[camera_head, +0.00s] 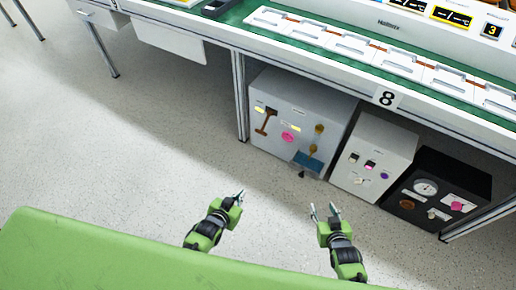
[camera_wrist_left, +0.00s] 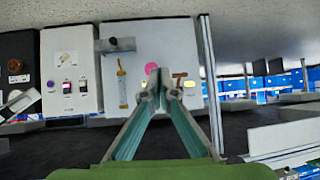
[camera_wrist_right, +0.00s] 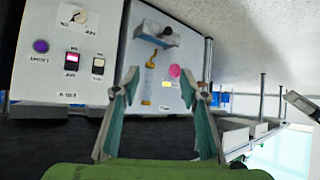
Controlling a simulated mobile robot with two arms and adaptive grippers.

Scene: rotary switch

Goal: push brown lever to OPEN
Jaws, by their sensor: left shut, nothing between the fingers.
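The brown lever (camera_head: 265,122) is a T-shaped handle on the front of a grey box (camera_head: 292,92) under the bench. In the head view it is tilted, with its wide end near a yellow label (camera_head: 259,109). The label text is too small to read. My left gripper (camera_head: 240,194) is shut and empty, in front of the box and apart from it. In the left wrist view its fingertips (camera_wrist_left: 165,82) appear just beside the brown lever (camera_wrist_left: 180,76). My right gripper (camera_head: 325,211) is open and empty, farther right; its spread fingers show in the right wrist view (camera_wrist_right: 160,82).
The grey box also carries a pink round part (camera_head: 288,137), a yellow-brown handle (camera_head: 318,129) and a blue part (camera_head: 307,160). A white box (camera_head: 374,150) and a black box (camera_head: 435,190) stand to its right. A table leg (camera_head: 240,95) is left of it. Open floor lies in front.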

